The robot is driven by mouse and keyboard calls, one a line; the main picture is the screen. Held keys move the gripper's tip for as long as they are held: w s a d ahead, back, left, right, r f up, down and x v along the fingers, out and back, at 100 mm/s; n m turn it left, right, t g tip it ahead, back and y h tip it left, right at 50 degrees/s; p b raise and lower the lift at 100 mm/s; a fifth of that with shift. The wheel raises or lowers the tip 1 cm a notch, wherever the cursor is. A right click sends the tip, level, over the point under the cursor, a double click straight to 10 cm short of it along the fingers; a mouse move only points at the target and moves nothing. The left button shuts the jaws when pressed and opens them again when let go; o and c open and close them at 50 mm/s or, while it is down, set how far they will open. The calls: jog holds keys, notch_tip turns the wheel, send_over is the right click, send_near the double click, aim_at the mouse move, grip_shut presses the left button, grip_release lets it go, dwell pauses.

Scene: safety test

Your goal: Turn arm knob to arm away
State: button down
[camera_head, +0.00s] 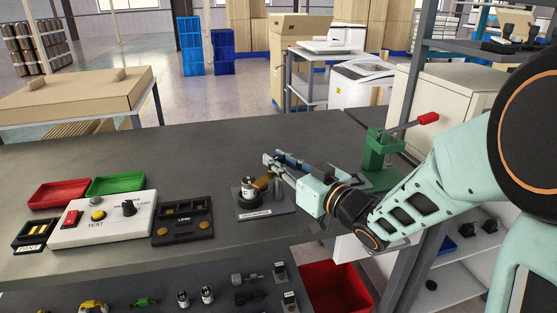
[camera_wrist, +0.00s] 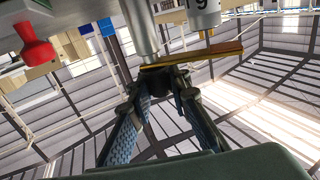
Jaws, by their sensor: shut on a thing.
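A white panel (camera_head: 104,222) marked TEST lies on the grey bench, with a black knob (camera_head: 128,208), a yellow button (camera_head: 97,214) and a red switch (camera_head: 72,218). The lettering by the knob is too small to read surely. My gripper (camera_head: 268,178) is well right of this panel, at a silver cylinder (camera_head: 247,186) on a grey base plate. It is shut on a gold-brown bar (camera_head: 263,182) beside the cylinder. In the wrist view the bar (camera_wrist: 190,58) crosses at my fingertips (camera_wrist: 165,82), below silver cylinders (camera_wrist: 203,14). Whether bar and cylinder are joined is unclear.
A black LOAD panel (camera_head: 182,219) lies between the white panel and the cylinder. Red (camera_head: 58,194) and green (camera_head: 115,186) trays lie behind the white panel. A green press with a red-tipped lever (camera_head: 383,148) stands behind my wrist. The bench's back middle is clear.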

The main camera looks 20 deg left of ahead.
jog(key=n+g+y+p, duration=0.1)
jog(key=g, duration=0.1)
jog(key=n+g+y+p, duration=0.1)
jog(key=n+g+p, duration=0.2)
jog(key=n+g, duration=0.1)
jog(key=shift+w+r+g+y+p, duration=0.15)
jog(key=shift+r+g+y+p, duration=0.15)
jog(key=shift+g+y+p, duration=0.1)
jog(key=n+g+p, duration=0.1)
jog(key=n+g, duration=0.1)
jog(key=g, duration=0.2)
jog(key=n+g+p, duration=0.2)
jog(key=n+g, duration=0.1)
jog(key=shift+a+f+g, duration=0.1)
jog(key=shift+f+g, duration=0.1)
jog(key=shift+g, duration=0.2)
jog(key=shift+n+g+h+p, duration=0.3)
jog(key=c, duration=1.8)
grip_release()
jog(key=shift+s+a, duration=0.1)
jog(key=shift+s, duration=0.1)
jog(key=shift+o, duration=0.2)
jog(key=v, duration=0.7)
jog(key=shift+w+d, duration=0.15)
jog(key=shift+d, duration=0.2)
